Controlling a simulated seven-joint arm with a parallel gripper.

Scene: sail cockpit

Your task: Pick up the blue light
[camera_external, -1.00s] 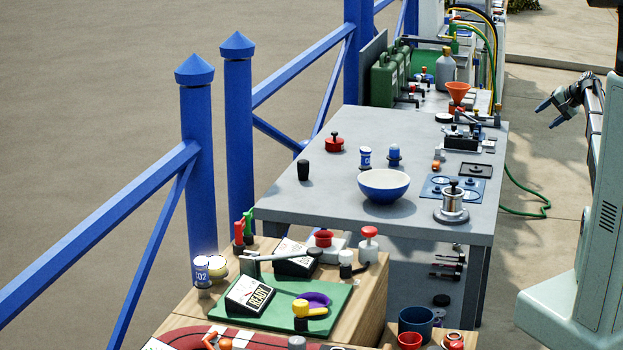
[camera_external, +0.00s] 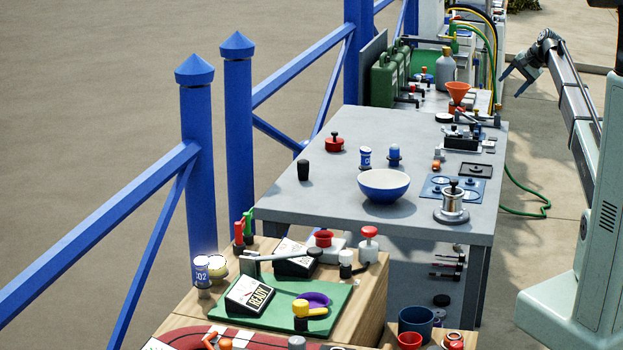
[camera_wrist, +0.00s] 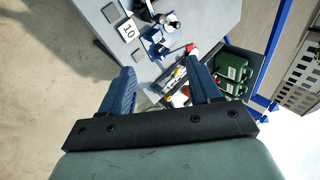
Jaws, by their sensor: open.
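A small blue-topped item (camera_external: 394,155), which looks like the blue light, stands upright on the grey table behind the white-and-blue bowl. A white-and-blue canister (camera_external: 365,158) stands just left of it. My gripper (camera_external: 511,85) is off the table's right side, beyond its far right corner and well apart from the blue item. In the wrist view my gripper (camera_wrist: 162,84) has its two blue fingers spread with nothing held between them. A small blue thing (camera_wrist: 155,36) shows on the table there, but I cannot tell whether it is the light.
Green canisters (camera_external: 384,80) and a grey bottle (camera_external: 445,68) stand beyond. Blue railing posts line the left.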

